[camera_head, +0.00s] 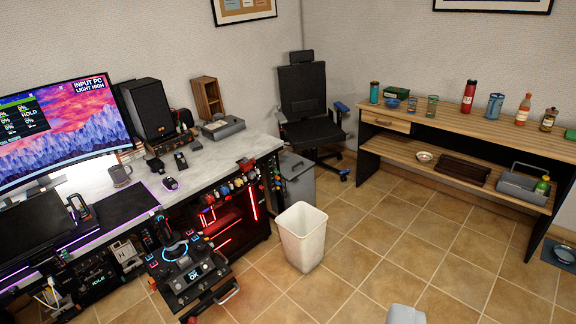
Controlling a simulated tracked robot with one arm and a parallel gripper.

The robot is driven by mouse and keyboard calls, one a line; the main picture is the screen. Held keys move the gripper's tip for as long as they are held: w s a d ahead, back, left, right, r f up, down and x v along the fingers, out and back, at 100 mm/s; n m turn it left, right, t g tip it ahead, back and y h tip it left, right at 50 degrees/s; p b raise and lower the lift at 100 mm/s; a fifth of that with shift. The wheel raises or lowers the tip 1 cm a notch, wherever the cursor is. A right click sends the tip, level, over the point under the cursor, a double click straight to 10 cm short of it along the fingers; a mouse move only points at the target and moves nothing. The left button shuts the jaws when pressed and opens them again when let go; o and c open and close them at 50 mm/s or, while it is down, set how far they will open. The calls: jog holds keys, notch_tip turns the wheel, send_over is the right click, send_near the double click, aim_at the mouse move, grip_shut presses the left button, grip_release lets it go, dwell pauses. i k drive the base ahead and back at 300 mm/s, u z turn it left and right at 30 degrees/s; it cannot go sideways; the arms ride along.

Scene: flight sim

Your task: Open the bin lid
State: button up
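A grey bin (299,186) stands on the floor between the end of the desk and the black office chair. Its top looks covered by a flat grey lid (291,163), which seems to be down. The desk's end and the items hanging there hide part of the bin's left side. A white bin (303,241) stands upright on the tiles in front of it; its top is open and I see no lid on it. The fingers of my gripper do not show. A light grey piece at the bottom edge may be part of me.
The desk (225,150) with a monitor, speaker and control panels fills the left. The black office chair (302,100) stands behind the grey bin. A wooden shelf table (455,120) with bottles and cups stands at the right. The tiled floor (400,230) between is clear.

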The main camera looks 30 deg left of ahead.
aim_at(292, 164)
jog(key=z, duration=0.3)
jog(key=i, duration=1.8)
jog(key=z, duration=0.15)
jog(key=i, duration=1.3)
jog(key=u, duration=0.3)
jog(key=i, duration=1.3)
jog(key=u, duration=1.15)
jog(key=i, duration=1.55)
jog(key=u, duration=0.7)
